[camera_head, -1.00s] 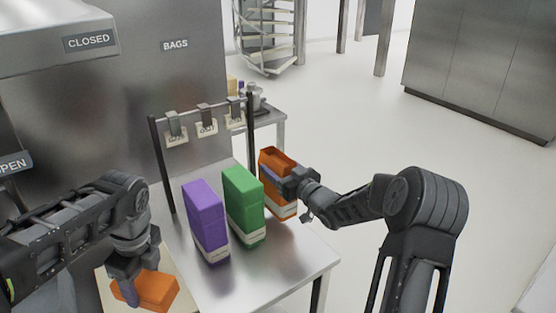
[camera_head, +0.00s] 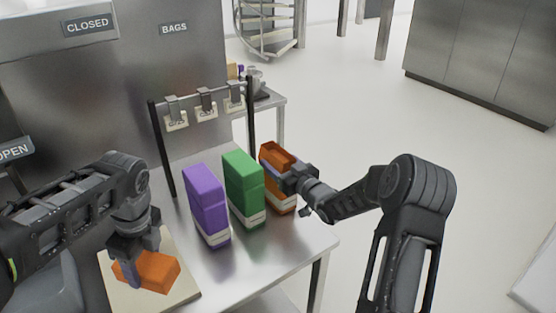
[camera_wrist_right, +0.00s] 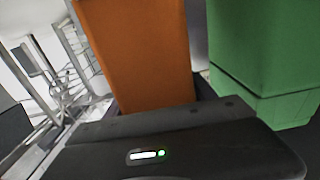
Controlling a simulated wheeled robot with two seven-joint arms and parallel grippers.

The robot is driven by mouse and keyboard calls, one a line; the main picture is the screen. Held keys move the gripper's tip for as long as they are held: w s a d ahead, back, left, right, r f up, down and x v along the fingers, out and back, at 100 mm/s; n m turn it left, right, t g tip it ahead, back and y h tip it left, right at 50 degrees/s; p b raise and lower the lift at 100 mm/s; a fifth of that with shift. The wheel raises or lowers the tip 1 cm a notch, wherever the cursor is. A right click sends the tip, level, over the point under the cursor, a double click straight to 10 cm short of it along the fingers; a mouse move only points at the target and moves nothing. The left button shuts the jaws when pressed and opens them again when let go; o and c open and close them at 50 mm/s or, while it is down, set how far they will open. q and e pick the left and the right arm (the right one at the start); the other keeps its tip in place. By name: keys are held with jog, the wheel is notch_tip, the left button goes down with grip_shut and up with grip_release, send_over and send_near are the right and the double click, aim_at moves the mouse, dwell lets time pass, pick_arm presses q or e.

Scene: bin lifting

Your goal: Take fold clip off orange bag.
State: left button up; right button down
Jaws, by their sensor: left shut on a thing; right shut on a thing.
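An orange bag (camera_head: 270,157), open at its top, stands upright at the right edge of the metal table beside the green bag. My right gripper (camera_head: 285,180) is shut on its side and hides part of it. The bag's orange face (camera_wrist_right: 140,50) fills the middle of the right wrist view. My left gripper (camera_head: 135,268) is shut on an orange block (camera_head: 158,272) over a cream board at the lower left. I cannot tell whether the block touches the board. No separate fold clip shows on the orange bag.
A green bag (camera_head: 243,190) and a purple bag (camera_head: 207,206) stand on the metal table (camera_head: 270,255). Behind them is a rack (camera_head: 200,90) with grey clips and labels. The cream board (camera_head: 185,290) lies at the lower left. The table's front right is clear.

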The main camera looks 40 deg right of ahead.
pick_arm(q)
jog(key=shift+f, duration=0.1)
pick_arm(e)
jog(key=shift+r, duration=0.15)
jog(key=c, duration=0.8)
grip_release()
jog(key=shift+f, duration=0.3)
jog(key=o, duration=0.5)
jog(key=shift+r, duration=0.1)
pick_arm(q)
jog(key=shift+r, duration=0.2)
pick_arm(e)
jog(key=shift+r, duration=0.15)
pick_arm(q)
jog(key=shift+f, duration=0.15)
pick_arm(e)
jog(key=shift+s, duration=0.25)
pick_arm(q)
jog(key=shift+f+b, duration=0.95)
jog(key=shift+b, duration=0.15)
pick_arm(e)
jog(key=s, duration=1.1)
jog(key=shift+s+a, duration=0.1)
jog(key=shift+s, duration=0.2)
